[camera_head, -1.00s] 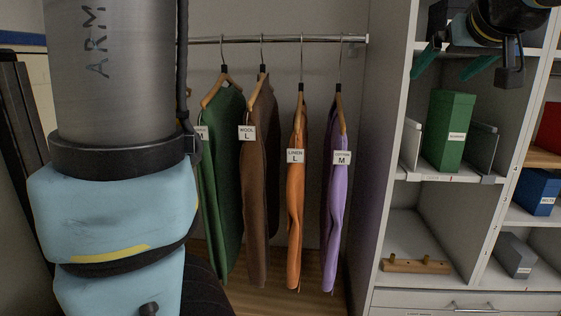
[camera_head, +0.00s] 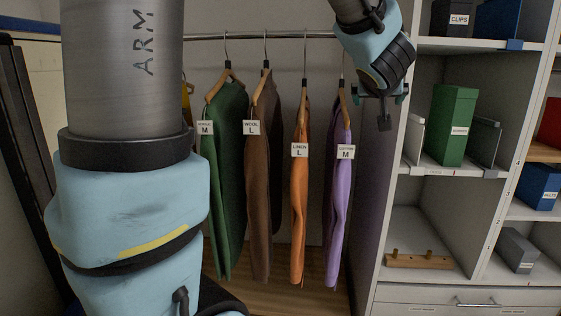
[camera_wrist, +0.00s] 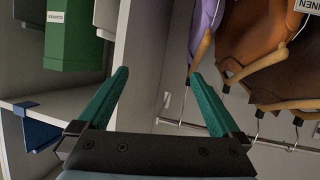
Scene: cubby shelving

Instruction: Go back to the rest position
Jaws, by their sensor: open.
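My gripper (camera_wrist: 158,90) is open and empty in the wrist view, its two green fingers spread wide with nothing between them. The fingers are small and partly hidden there behind my wrist.
A rail (camera_head: 300,35) holds green (camera_head: 225,180), brown (camera_head: 262,190), orange (camera_head: 299,210) and purple garments. The cubby shelving (camera_head: 410,200) on the right holds a green box (camera_head: 453,125), a blue box (camera_head: 538,187), a grey box (camera_head: 517,250) and a wooden peg block (camera_head: 420,260).

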